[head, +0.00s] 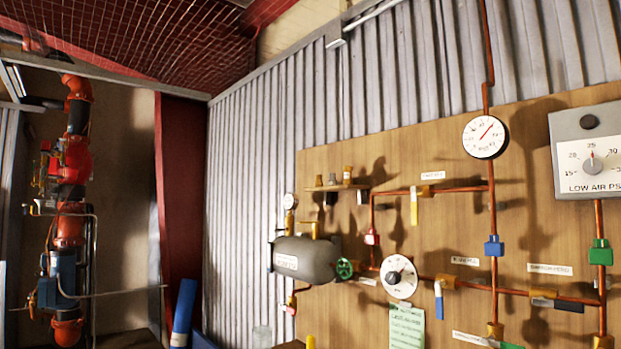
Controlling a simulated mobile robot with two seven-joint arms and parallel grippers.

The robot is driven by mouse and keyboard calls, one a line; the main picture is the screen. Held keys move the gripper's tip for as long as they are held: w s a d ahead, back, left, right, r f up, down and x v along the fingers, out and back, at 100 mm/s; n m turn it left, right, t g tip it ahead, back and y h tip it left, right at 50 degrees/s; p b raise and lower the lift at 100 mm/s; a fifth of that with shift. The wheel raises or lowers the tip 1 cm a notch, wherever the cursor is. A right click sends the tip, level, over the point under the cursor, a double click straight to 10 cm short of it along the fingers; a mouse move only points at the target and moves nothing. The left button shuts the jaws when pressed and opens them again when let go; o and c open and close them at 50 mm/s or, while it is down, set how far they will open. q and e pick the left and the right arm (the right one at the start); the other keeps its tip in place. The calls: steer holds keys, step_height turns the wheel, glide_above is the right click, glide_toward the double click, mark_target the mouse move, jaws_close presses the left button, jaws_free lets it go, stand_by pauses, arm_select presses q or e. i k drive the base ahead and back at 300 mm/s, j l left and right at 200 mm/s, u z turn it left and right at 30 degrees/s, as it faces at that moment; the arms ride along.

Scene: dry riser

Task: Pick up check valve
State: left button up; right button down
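I cannot tell for sure which part is the check valve. Small brass-coloured fittings stand on a narrow wooden shelf (336,187) on the wooden board; the tallest fitting (347,174) is at the shelf's right end. Other brass fittings sit in the copper pipework, such as one (425,191) with a yellow handle hanging below it. Neither of my grippers is in view.
A grey tank (306,259) with a green handwheel (344,269) sits below the shelf. A round gauge (485,137), a white dial (399,277) and a LOW AIR box (590,150) are on the board (440,230). Red riser pipework (70,200) stands far left.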

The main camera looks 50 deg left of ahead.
mark_target(347, 173)
steer(key=u, duration=1.5)
steer(key=i+j, duration=0.1)
steer(key=j, duration=0.25)
steer(key=j+z, duration=0.6)
steer(key=i+l, duration=0.05)
steer(key=l, duration=0.05)
